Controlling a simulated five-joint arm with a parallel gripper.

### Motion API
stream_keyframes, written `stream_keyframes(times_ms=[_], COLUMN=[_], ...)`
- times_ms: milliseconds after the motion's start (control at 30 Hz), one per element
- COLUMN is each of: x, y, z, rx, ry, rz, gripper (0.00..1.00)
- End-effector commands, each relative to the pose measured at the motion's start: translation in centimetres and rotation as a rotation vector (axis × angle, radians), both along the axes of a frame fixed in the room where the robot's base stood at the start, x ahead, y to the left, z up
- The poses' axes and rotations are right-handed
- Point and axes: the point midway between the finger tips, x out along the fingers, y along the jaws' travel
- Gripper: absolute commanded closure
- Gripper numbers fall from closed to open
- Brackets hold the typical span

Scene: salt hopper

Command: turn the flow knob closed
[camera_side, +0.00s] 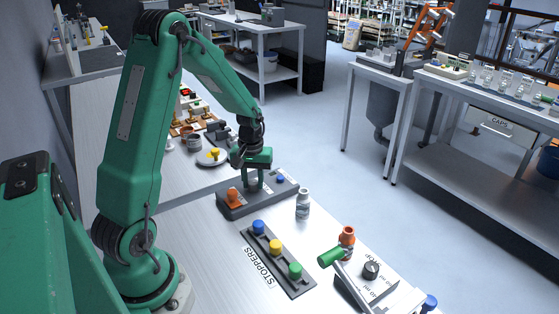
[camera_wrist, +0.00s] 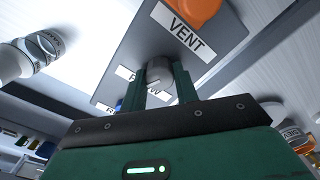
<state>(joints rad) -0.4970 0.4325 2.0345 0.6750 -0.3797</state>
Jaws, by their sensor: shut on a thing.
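A dark grey panel (camera_side: 262,200) lies on the bench with an orange knob (camera_side: 232,196) at its left and a small blue part (camera_side: 280,179) at its right. My gripper (camera_side: 253,182) reaches down onto the middle of the panel. In the wrist view my two green fingers (camera_wrist: 160,85) are shut on a grey knob (camera_wrist: 158,72), one on each side. A partly hidden label by it appears to read FLOW. The orange knob (camera_wrist: 190,8) carries the label VENT. The blue part is mostly hidden behind a finger.
A white bottle (camera_side: 303,204) stands just right of the panel. A stopper rack (camera_side: 297,284) with blue, yellow and green stoppers lies in front. An orange bottle (camera_side: 347,238) and a box with a black dial (camera_side: 368,285) stand at the front right.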

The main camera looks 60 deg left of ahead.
Motion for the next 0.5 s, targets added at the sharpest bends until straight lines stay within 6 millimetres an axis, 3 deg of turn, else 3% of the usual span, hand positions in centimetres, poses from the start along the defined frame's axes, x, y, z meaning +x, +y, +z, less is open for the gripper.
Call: stream_keyframes(times_ms=[500], x=[0.03], y=[0.02], z=[0.15], rx=[0.000], ry=[-0.001], rz=[0.383], gripper=[0.93])
